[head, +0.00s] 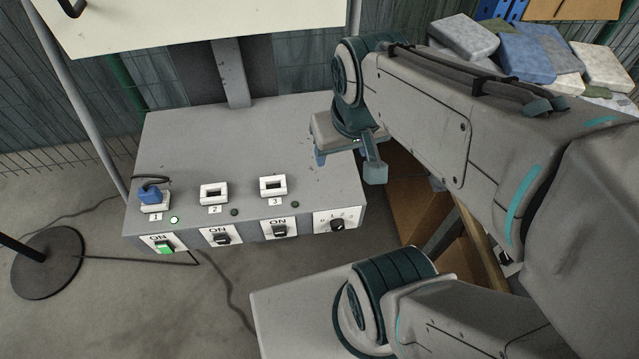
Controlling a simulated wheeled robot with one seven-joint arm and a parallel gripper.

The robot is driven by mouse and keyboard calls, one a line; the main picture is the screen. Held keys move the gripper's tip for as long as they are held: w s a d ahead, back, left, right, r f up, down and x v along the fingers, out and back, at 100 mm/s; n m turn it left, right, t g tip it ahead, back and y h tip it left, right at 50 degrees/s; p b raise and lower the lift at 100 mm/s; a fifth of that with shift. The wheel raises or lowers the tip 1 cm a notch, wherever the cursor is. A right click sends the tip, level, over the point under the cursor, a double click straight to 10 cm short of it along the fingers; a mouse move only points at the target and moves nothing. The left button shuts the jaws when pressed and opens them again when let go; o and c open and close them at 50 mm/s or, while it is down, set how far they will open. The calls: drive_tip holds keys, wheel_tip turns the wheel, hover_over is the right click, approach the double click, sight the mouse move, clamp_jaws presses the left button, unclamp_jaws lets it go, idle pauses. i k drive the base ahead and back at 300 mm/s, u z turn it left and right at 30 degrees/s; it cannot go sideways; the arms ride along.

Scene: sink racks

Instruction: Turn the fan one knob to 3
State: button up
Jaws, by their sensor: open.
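A grey control box (185,132) stands on the floor at centre left. A small dark knob (337,225) sits on a white plate at the right end of its front face. Part of the gripper is hidden by my own arm. No fan is clearly in view.
Sockets 1 (154,200), 2 (214,194) and 3 (273,186) are on the box top. A blue plug (150,195) is in socket 1. The front switch (165,247) below it shows green. Folded cloths (530,55) lie upper right. A round stand base (48,263) is left.

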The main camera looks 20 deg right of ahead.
sight(337, 225)
drive_tip(key=z, duration=1.15)
drive_tip(key=k, duration=1.6)
drive_tip(key=u, duration=0.8)
